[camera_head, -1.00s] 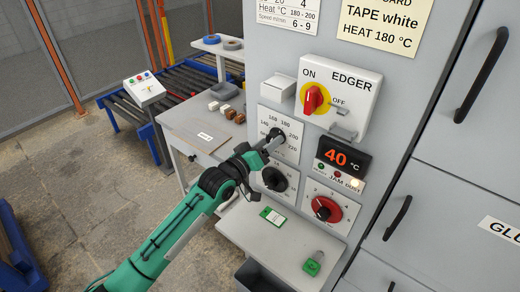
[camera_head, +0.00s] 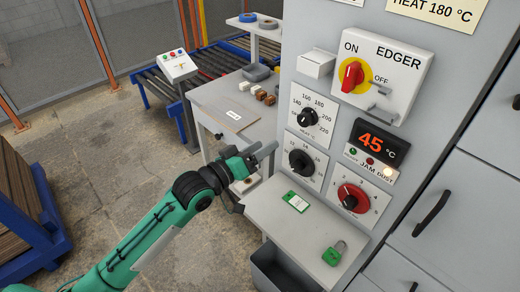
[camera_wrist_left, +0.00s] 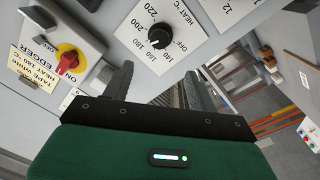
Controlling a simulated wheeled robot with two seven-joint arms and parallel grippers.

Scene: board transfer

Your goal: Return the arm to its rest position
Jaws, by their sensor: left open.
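My left gripper (camera_head: 262,153) is open and empty in the head view, left of the edger panel and in front of the worktable. Its two fingers also show in the left wrist view (camera_wrist_left: 150,88). The black heat knob (camera_head: 308,118) is apart from the fingers; it also shows in the left wrist view (camera_wrist_left: 158,35). The display (camera_head: 380,143) reads 45 °C. The red and yellow edger switch (camera_head: 351,75) is above, and a red dial (camera_head: 353,198) is below. My right gripper is not in view.
A grey shelf (camera_head: 285,225) below the panel holds a green-and-white tag (camera_head: 295,201) and a green padlock (camera_head: 334,253). A worktable (camera_head: 210,97) with small blocks and a roller conveyor (camera_head: 165,85) stand behind. A blue cart (camera_head: 45,225) is at left. Floor between is clear.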

